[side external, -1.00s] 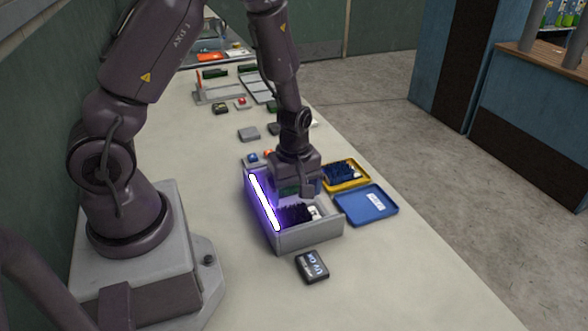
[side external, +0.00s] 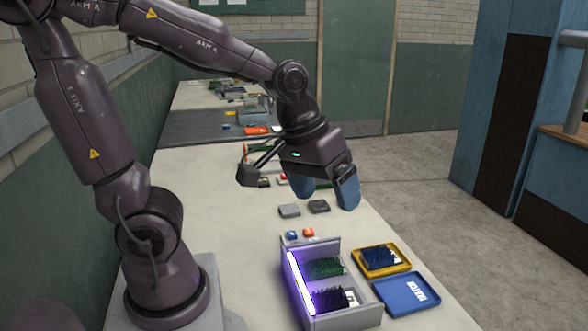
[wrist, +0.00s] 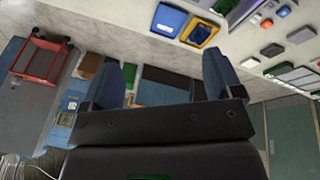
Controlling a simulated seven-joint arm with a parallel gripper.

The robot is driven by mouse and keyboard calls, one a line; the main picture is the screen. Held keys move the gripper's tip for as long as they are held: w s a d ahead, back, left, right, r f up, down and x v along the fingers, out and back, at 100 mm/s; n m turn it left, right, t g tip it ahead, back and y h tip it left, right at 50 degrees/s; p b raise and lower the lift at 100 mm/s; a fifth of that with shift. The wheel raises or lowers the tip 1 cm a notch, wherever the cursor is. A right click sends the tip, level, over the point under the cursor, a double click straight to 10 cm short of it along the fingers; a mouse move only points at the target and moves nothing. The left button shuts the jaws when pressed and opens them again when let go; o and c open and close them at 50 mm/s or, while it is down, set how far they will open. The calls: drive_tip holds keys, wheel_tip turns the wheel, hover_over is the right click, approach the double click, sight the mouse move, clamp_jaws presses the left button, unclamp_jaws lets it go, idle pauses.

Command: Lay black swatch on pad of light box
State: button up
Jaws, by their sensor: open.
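The grey light box (side external: 341,319) stands on the bench with a violet tube (side external: 299,283) lit along its left side. Inside it, a dark bristly swatch (side external: 328,300) with a white tag lies in the front part and looks black under violet light. A green swatch (side external: 325,267) lies behind it. The pad itself is mostly hidden. My gripper (side external: 325,190) is open and empty, raised well above and behind the box. In the wrist view its two blue fingers (wrist: 160,82) are wide apart with nothing between them.
A yellow tray (side external: 362,268) holding a dark blue-black swatch (side external: 378,257) and a blue lettered tray (side external: 405,294) stand right of the box. Blue and orange buttons (side external: 308,232) sit behind it. Grey blocks (side external: 289,210) lie farther back.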

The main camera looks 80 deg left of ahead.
drive_tip(key=s+d+r+m+t, duration=0.1)
drive_tip(key=s+r+m, duration=0.3)
drive_tip(key=s+m, duration=0.1)
drive_tip(key=shift+s+r+m+t+y, duration=0.15)
drive_tip(key=shift+r+m+t+y, duration=0.25)
